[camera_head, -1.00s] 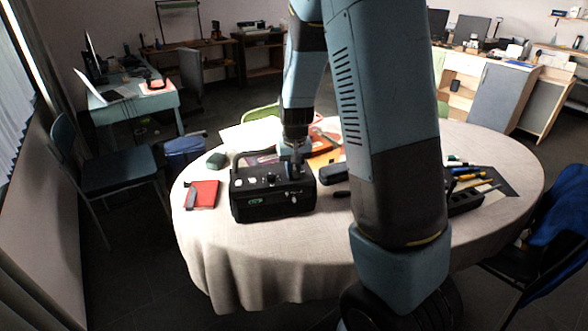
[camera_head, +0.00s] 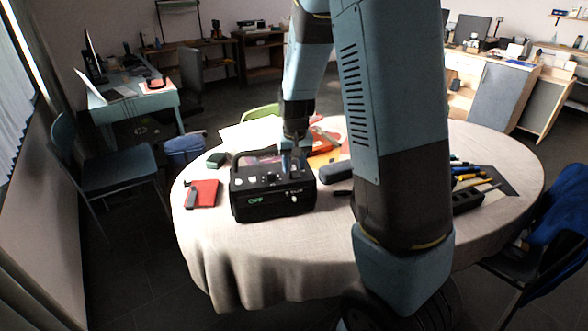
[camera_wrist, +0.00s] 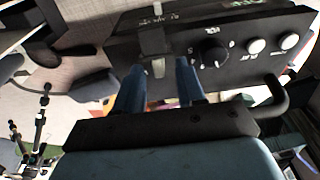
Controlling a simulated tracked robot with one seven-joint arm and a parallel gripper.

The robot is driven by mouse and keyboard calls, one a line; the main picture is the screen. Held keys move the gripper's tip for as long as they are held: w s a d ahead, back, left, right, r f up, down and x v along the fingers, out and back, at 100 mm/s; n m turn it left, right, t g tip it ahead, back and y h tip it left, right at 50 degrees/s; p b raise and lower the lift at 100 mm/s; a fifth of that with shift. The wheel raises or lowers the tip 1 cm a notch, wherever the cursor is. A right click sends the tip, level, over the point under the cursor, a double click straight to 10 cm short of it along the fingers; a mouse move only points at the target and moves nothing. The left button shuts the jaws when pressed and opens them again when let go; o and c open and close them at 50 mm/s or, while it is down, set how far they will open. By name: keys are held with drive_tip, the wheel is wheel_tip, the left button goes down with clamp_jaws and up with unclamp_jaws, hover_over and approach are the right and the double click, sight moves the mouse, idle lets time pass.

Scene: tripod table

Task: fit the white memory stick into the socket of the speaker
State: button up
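The black speaker (camera_head: 262,205) stands on the round table, its handle along the back. It also shows in the wrist view (camera_wrist: 108,50), its top panel with a dark knob and pale round buttons. My gripper (camera_head: 294,167) is over the right part of the speaker's top. In the wrist view its two blue fingers are apart. A small white piece, seemingly the memory stick (camera_wrist: 158,68), shows between the fingertips, with gaps on both sides. It is beside a grey block, perhaps the socket (camera_wrist: 155,40), on the top panel. I cannot tell how deep the stick sits.
A red book (camera_head: 205,190) and a dark green box (camera_head: 216,160) lie left of the speaker. A dark case (camera_head: 335,172) lies close on its right. A black tray (camera_head: 466,201) and several pens are farther right. The cloth (camera_head: 250,245) before the speaker is clear.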

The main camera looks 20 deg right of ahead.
sight(293, 168)
wheel_tip(293, 168, up, 11)
drive_tip(key=s, duration=0.1)
drive_tip(key=s+r+t, duration=0.2)
drive_tip(key=s+r, duration=0.4)
drive_tip(key=s, duration=0.6)
drive_tip(key=s+r+t, duration=0.1)
drive_tip(key=s+r, duration=0.5)
drive_tip(key=s, duration=0.7)
drive_tip(key=shift+s+d+r+n+t, duration=0.2)
drive_tip(key=shift+s+r+n+t, duration=0.1)
drive_tip(key=shift+n+t, duration=0.1)
